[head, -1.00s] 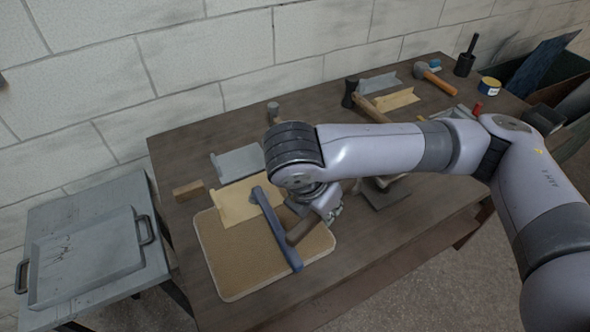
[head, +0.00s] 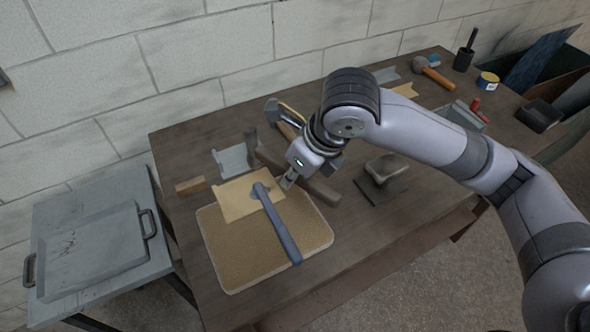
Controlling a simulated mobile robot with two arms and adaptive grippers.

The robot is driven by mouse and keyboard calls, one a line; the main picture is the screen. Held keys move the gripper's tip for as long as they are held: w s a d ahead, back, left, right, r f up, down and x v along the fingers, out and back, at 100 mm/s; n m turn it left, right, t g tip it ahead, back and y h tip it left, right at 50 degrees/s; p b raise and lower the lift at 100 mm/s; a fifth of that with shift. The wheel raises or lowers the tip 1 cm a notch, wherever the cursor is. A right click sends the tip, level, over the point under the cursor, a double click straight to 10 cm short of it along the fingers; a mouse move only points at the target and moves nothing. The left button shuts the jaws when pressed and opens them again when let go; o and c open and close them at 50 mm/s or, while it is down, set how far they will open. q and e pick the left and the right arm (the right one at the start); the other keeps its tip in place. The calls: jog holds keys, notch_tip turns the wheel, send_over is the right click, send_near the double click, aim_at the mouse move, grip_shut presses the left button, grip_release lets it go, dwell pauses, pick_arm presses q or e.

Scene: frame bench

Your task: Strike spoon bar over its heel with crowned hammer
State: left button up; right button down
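The blue-grey spoon bar (head: 278,228) lies with its broad end on a yellow sheet panel (head: 232,203) and its shank running over the tan pad (head: 232,263) towards the front. My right gripper (head: 288,181) is just right of the broad end and appears closed around the wooden handle of a hammer (head: 322,191). That hammer's dark head (head: 251,144) is at the back left, and its handle end points front right. The hammer seems above the panel and apart from the spoon bar. The fingers partly hide the grip. My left gripper is out of view.
Another hammer (head: 271,107) lies behind, partly hidden by my arm. A grey panel (head: 231,159) and a wood block (head: 190,185) lie at the left. A dolly block (head: 386,168) stands right of the pad. An orange-handled hammer (head: 437,77) lies at the back right.

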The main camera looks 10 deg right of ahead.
jog(key=shift+r, duration=0.15)
notch_tip(320, 180, down, 4)
jog(key=shift+f+b, duration=0.1)
jog(key=shift+b, duration=0.65)
dwell(0.4)
jog(key=shift+p, duration=0.4)
